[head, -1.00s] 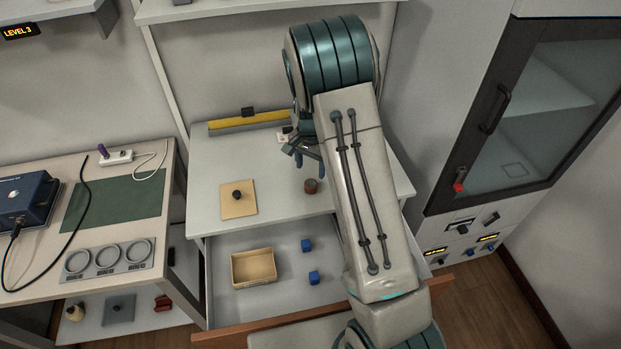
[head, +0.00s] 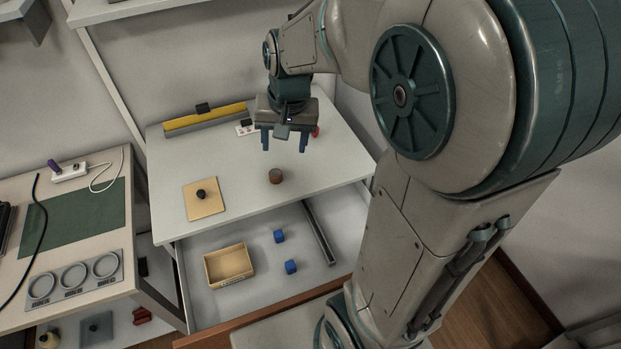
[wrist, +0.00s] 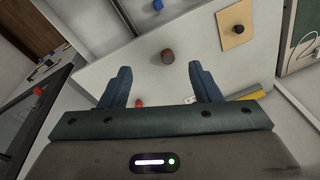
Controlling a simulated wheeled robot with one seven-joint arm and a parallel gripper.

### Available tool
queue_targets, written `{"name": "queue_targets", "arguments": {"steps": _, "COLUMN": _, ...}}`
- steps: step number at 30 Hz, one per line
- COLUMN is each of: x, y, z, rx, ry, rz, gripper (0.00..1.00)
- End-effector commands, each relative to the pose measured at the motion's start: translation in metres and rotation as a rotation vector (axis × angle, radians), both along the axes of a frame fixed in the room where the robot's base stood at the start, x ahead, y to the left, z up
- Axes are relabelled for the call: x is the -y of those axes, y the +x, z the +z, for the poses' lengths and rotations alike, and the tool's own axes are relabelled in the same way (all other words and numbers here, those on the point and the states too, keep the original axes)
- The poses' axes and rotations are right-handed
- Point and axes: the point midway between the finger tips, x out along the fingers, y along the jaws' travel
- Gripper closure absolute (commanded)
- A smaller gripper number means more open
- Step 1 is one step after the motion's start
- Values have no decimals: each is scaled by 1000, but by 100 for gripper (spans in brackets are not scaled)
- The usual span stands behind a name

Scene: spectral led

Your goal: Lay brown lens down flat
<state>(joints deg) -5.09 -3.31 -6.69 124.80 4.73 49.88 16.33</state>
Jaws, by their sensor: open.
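The brown lens (head: 276,176) is a small dark brown round piece on the grey table top, right of its middle. It also shows in the wrist view (wrist: 167,56), ahead of and between my fingers. Its near side looks like a short standing cylinder; I cannot tell whether it is flat or on edge. My gripper (head: 285,146) is open and empty, fingers pointing down, above the table and behind the lens. In the wrist view my gripper (wrist: 158,85) shows two blue fingers spread wide, apart from the lens.
A tan board with a black knob (head: 205,199) lies left of the lens. A yellow-and-grey bar (head: 206,120) lies at the back. A red object (wrist: 139,103) is near my fingers.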

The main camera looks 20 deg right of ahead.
Motion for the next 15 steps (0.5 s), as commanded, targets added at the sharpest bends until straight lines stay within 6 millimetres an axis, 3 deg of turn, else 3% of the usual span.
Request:
{"name": "queue_targets", "arguments": {"steps": 3, "x": 0, "y": -39, "z": 17, "rx": 49, "ry": -24, "rz": 94, "gripper": 43}}
{"name": "queue_targets", "arguments": {"steps": 9, "x": 1, "y": -97, "z": 27, "rx": 113, "ry": -85, "rz": 243, "gripper": 43}}
{"name": "queue_targets", "arguments": {"steps": 15, "x": 2, "y": -130, "z": 25, "rx": 146, "ry": -135, "rz": 331, "gripper": 43}}
